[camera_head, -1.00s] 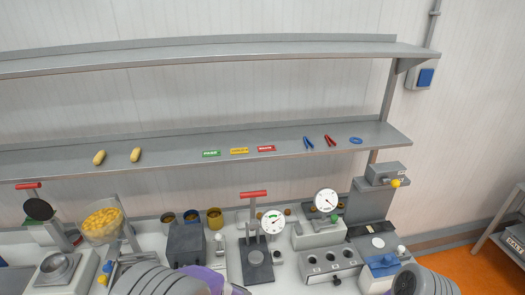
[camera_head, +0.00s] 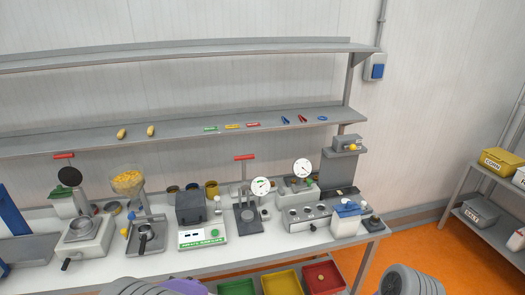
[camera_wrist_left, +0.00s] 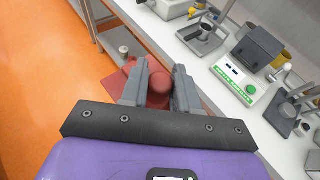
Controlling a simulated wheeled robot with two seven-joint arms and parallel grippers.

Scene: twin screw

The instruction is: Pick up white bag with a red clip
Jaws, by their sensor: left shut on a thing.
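My left gripper (camera_wrist_left: 160,76) is shut on a red rounded thing (camera_wrist_left: 158,88) in the left wrist view, beside the bench front. Its lower part is hidden, and I cannot tell whether it belongs to a bag. In the head view only the grey and purple part of my left arm shows at the bottom edge. A whitish object (camera_head: 516,234), cut off by the right edge, lies on the lower shelf of the side rack; I see no red clip on it. My right arm shows at the bottom right, but its gripper is out of view.
The bench (camera_head: 112,262) is crowded with testing devices. Green (camera_head: 237,288), yellow (camera_head: 282,283) and red (camera_head: 323,279) bins sit under it. A side rack (camera_head: 456,205) at the right holds a yellow corn box (camera_head: 501,161) and a grey bin (camera_head: 480,213). Orange floor (camera_head: 430,250) is clear between.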

